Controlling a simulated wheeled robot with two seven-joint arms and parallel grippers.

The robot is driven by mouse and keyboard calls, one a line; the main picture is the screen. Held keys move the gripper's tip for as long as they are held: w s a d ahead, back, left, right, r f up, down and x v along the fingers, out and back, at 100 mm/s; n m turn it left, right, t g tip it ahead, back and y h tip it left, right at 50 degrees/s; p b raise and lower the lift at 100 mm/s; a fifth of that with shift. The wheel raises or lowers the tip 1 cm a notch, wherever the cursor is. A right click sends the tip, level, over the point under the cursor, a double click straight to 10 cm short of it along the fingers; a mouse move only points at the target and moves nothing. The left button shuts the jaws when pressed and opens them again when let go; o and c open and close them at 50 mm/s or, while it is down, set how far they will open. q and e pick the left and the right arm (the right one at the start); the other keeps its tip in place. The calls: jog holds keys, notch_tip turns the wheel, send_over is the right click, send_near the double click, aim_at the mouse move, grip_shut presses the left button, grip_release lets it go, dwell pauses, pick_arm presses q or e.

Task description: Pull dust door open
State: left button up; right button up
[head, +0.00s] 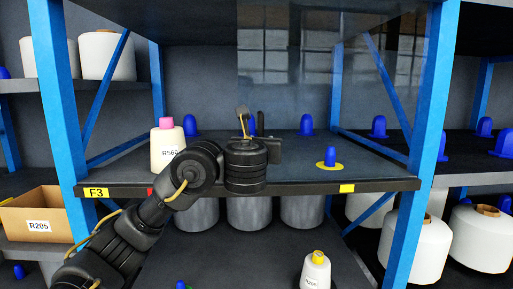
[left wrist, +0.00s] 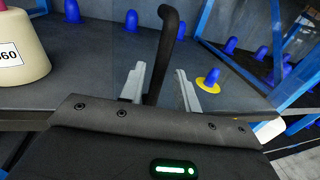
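The dust door (head: 285,62) looks like a clear pane across the shelf bay, showing window reflections at upper middle and right. A dark curved handle (left wrist: 166,45) rises in the left wrist view; its top shows in the head view (head: 261,124). My left gripper (left wrist: 160,86) is open, with one pale finger on each side of the handle's lower part. Gaps seem to show between fingers and handle; contact is unclear. In the head view my left wrist hides the fingers. My right gripper is in neither view.
Several blue pegs (head: 306,125) stand there, one on a yellow disc (head: 329,165). Blue posts (head: 423,120) flank the bay. A white cone (head: 315,270) stands lower right.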

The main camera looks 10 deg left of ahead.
pick_arm(q)
jog(key=s+p, duration=0.1)
jog(key=s, duration=0.7)
jog(key=shift+s, duration=0.3)
jog(key=shift+a, duration=0.15)
